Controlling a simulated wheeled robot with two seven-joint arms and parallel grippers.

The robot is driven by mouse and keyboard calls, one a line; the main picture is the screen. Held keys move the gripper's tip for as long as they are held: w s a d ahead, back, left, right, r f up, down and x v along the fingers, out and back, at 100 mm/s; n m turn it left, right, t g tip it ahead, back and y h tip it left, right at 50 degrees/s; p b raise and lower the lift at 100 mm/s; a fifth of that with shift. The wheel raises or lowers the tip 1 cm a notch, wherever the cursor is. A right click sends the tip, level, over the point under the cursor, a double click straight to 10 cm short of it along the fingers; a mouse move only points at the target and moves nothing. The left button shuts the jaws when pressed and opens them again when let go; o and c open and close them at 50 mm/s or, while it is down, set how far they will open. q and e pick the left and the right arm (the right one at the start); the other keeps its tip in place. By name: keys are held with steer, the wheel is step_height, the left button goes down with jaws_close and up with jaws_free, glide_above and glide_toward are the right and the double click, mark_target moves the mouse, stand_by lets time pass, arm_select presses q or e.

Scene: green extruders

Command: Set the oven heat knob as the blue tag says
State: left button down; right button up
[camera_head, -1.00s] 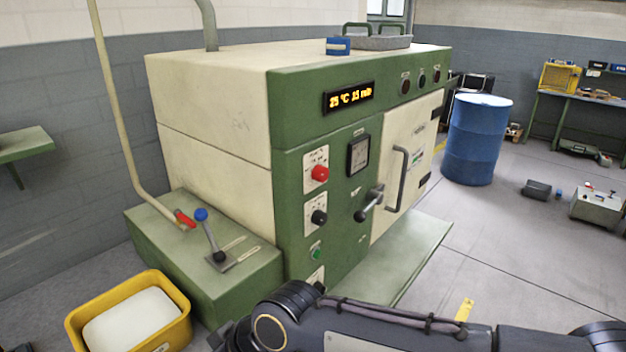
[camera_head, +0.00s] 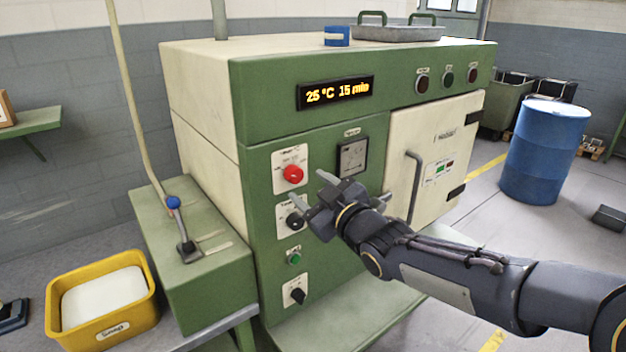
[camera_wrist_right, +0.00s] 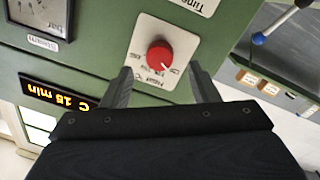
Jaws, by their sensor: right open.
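The oven (camera_head: 250,150) is green and cream; its display (camera_head: 335,93) reads 25 °C 15 min. A round red knob (camera_head: 292,174) sits on a white plate below the display; its scale is too small to read surely. The red knob also shows in the right wrist view (camera_wrist_right: 158,55). The blue tag (camera_head: 337,36) with a pale band stands on the oven top; its writing is unreadable. My right gripper (camera_head: 314,194) is open and empty, facing the panel. In the wrist view its fingertips (camera_wrist_right: 160,75) flank the red knob's sides, apparently short of it. My left gripper is out of view.
A black knob (camera_head: 295,220) on a plate marked Time, a green button (camera_head: 294,258) and a lower black knob (camera_head: 297,295) are below. The door handle (camera_head: 414,185) is right, a blue-tipped lever (camera_head: 178,230) left. A metal tray (camera_head: 398,33) lies on top.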

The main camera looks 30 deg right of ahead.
mark_target(298, 178)
steer(key=w, duration=0.4)
steer(key=shift+w+p, duration=0.1)
steer(key=shift+p, duration=0.2)
steer(key=c, duration=1)
